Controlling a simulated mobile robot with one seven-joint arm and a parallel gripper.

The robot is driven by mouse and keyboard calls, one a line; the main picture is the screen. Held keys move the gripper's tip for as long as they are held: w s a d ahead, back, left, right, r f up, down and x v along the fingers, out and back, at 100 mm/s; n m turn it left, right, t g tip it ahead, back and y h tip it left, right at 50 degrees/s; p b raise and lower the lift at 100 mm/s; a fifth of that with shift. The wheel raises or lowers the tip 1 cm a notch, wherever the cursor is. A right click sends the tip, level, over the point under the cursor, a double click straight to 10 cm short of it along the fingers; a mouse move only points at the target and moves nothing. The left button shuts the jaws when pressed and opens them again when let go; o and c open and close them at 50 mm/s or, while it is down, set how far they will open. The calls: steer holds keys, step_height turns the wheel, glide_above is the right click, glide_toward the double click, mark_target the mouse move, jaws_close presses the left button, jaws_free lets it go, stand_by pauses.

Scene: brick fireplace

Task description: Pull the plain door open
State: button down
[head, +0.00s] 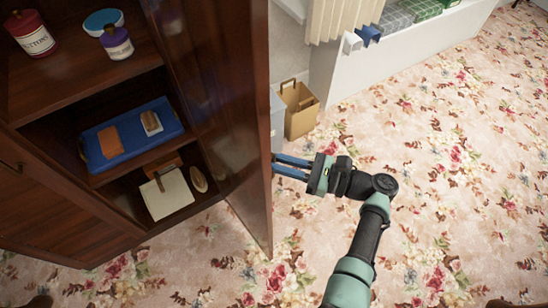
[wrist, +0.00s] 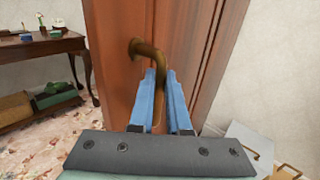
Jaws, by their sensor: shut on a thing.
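The plain door (head: 235,110) is a reddish-brown wooden door on the dark wooden cabinet (head: 75,85). In the head view it stands swung open, with the shelves showing to its left. In the wrist view the door (wrist: 118,85) has a curved brass handle (wrist: 136,46). My gripper (wrist: 164,78) is shut on this handle, with its blue fingers on either side of the lower part. In the head view my gripper (head: 277,166) is at the door's outer face, and the door hides the handle and fingertips.
Cabinet shelves hold a red jar (head: 30,34), a purple-labelled bottle (head: 116,42), a blue bowl (head: 103,20) and a blue tray (head: 172,121). A tan box (head: 300,108) stands behind the door, near a white ledge (head: 400,52). Floral carpet (head: 455,170) lies clear at right.

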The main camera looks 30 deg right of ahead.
steer(key=c, duration=1.2)
jaws_free()
steer(key=shift+w+a, duration=0.1)
steer(key=shift+w, duration=0.1)
steer(key=shift+o, duration=0.2)
steer(key=shift+s, duration=0.1)
steer(key=b+v, duration=0.2)
steer(key=v, duration=1.1)
